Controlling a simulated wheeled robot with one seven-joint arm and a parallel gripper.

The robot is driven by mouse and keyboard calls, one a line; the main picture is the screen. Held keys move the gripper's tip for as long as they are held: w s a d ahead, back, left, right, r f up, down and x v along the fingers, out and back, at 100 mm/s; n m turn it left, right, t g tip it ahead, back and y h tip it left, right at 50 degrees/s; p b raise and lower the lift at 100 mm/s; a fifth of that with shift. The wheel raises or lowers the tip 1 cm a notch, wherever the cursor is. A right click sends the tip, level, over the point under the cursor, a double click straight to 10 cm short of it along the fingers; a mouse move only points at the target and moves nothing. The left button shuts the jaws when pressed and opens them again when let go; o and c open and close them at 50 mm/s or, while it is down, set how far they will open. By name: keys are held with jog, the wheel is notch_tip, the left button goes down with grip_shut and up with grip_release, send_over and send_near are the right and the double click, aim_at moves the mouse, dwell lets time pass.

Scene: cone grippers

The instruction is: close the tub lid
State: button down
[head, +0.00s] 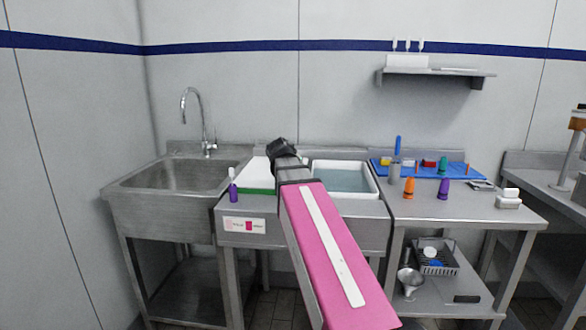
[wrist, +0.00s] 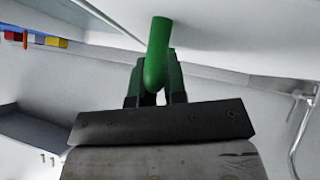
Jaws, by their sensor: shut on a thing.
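My gripper (wrist: 156,82) has green fingers shut on a rounded green handle (wrist: 158,50) in the wrist view. The handle meets a broad white surface (wrist: 235,25), which looks like the tub lid. In the head view a white panel (head: 257,172) with a green strip (head: 258,191) below it shows just left of my dark wrist (head: 281,148); it seems to be the tub with its lid, partly hidden by my arm. My fingertips are hidden in the head view, and I cannot tell the lid's exact angle.
A steel sink (head: 180,178) stands at left and a purple bottle (head: 232,187) beside the white panel. A white basin of bluish liquid (head: 345,180) is right of my arm. The right table (head: 465,208) holds coloured cones and a blue tray (head: 457,170). A wall shelf (head: 435,73) hangs above.

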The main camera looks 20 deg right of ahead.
jog(key=shift+s+f, duration=0.1)
jog(key=shift+f, duration=0.2)
jog(key=c, duration=1.2)
grip_release()
jog(key=shift+o, duration=0.2)
jog(key=shift+a+r, duration=0.1)
jog(key=shift+r, duration=0.05)
jog(key=v, duration=1)
jog(key=shift+s+r, duration=0.25)
jog(key=shift+s, duration=0.1)
